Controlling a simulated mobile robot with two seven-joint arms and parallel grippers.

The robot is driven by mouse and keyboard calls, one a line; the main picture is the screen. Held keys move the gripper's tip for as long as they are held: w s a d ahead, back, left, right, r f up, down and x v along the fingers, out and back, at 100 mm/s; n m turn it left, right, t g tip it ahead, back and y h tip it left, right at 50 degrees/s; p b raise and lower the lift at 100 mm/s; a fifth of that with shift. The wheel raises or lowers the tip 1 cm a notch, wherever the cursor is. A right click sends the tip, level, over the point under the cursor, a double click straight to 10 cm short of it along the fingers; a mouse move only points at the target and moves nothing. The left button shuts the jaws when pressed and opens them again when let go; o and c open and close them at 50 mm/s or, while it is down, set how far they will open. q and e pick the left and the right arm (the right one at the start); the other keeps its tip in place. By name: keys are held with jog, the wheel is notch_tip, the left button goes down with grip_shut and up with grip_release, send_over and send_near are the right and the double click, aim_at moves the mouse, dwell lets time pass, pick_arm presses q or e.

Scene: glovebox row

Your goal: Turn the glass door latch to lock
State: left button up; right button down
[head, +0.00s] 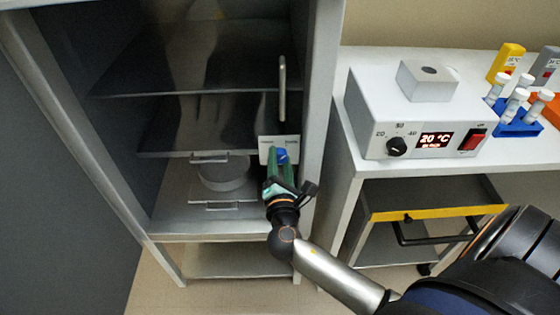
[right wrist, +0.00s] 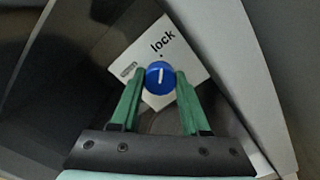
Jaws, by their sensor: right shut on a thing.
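The blue latch knob (head: 282,155) sits on a white plate (head: 266,143) at the right edge of the glass-fronted cabinet (head: 325,85). In the right wrist view the knob (right wrist: 160,76) lies between the two green fingers of my right gripper (right wrist: 160,84), which is shut on it. The plate (right wrist: 178,42) reads "lock", with a small dark dot below the word. The knob's white line stands about upright in this view and points towards that dot. Another label, at the plate's left, is too small to read. My left gripper is not in view.
A vertical metal handle (head: 282,88) is above the latch. Shelves show behind the glass. To the right, a white bench (head: 345,150) holds a heater box (head: 365,105) reading 20 °C and a blue tube rack (head: 520,128).

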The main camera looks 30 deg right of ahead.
dwell(0.3)
jog(key=shift+c, duration=1.9)
grip_release()
